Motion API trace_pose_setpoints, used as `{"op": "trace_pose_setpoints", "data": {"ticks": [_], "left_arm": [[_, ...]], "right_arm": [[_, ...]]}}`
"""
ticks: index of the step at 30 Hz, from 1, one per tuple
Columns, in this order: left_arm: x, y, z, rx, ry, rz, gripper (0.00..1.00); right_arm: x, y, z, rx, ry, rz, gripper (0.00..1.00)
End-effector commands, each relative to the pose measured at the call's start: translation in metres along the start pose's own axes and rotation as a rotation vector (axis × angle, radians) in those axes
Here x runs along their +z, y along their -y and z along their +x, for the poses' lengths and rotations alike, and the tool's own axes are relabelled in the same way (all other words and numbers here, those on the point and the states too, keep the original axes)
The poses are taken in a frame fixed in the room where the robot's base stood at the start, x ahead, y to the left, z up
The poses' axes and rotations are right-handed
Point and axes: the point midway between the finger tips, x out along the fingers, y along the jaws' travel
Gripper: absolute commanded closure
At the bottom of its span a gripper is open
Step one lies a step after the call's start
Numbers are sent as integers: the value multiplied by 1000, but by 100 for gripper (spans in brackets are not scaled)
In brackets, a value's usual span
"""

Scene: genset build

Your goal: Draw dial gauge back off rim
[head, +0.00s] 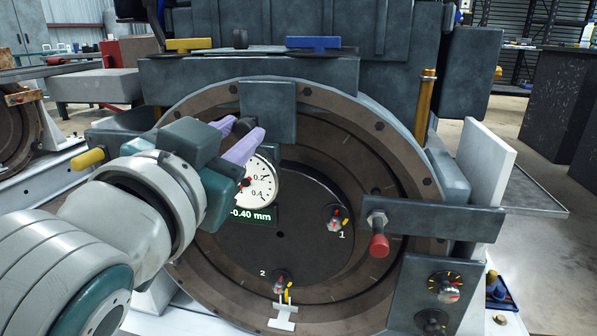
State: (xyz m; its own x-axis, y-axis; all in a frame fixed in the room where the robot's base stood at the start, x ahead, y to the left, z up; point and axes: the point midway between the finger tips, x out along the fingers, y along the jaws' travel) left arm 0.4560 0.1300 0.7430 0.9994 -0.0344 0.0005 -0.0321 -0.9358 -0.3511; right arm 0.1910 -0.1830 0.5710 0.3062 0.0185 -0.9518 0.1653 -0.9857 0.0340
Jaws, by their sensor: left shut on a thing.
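The dial gauge (261,182) has a round white face with a red needle hub, and a readout under it shows -0.40 mm. My left gripper (248,150), with purple fingers, is shut on the gauge. The fingers and wrist cover the gauge's left side. The brown bolted rim (347,120) of the round housing curves around and behind the gauge. Whether the gauge's tip touches the rim is hidden. My right gripper is not in view.
A bracket bar with a red knob (379,243) crosses the rim at right. Below it is a panel with a dial (444,287). Knobs marked 1 (335,217) and 2 (280,281) sit inside the rim. A yellow post (426,105) stands at upper right.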

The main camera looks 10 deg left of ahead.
Motion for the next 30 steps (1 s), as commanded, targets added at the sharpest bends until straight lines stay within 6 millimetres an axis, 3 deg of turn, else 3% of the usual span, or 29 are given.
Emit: {"op": "trace_pose_setpoints", "data": {"ticks": [28, 29, 30], "left_arm": [[-1, 0, -10, -1, -2, -1, 100], [-1, 0, -10, -1, -2, -1, 70], [-1, 0, -10, -1, -2, -1, 65]], "right_arm": [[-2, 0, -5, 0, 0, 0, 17], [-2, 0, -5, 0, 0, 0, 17], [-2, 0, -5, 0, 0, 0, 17]]}}
